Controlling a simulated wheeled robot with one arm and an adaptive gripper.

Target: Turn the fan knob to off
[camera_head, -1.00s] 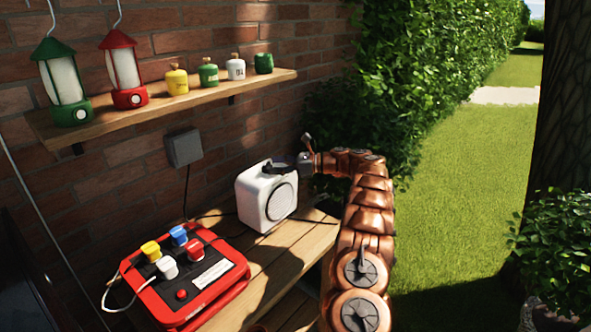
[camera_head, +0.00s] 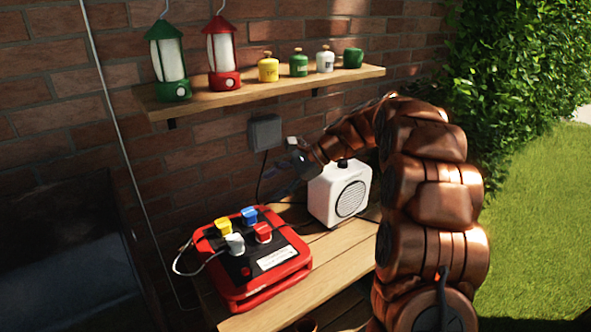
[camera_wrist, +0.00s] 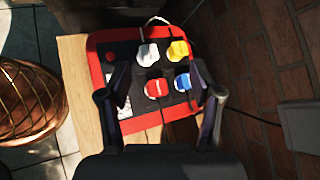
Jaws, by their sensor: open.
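The fan is probably the white box (camera_head: 335,200) with a round grille on the wooden table. My gripper (camera_head: 288,168) is in the air left of the white box and above the back of the red box, apart from the knob. In the wrist view my gripper (camera_wrist: 158,80) has its two fingers wide apart with nothing between them. The white box does not show in the wrist view.
The red box (camera_head: 290,272) carries yellow, blue, white and red plugs, with a white cable at its left; it also shows in the wrist view (camera_wrist: 95,60). A shelf (camera_head: 205,103) with lanterns and small canisters is above. A grey wall box (camera_head: 265,132) hangs behind.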

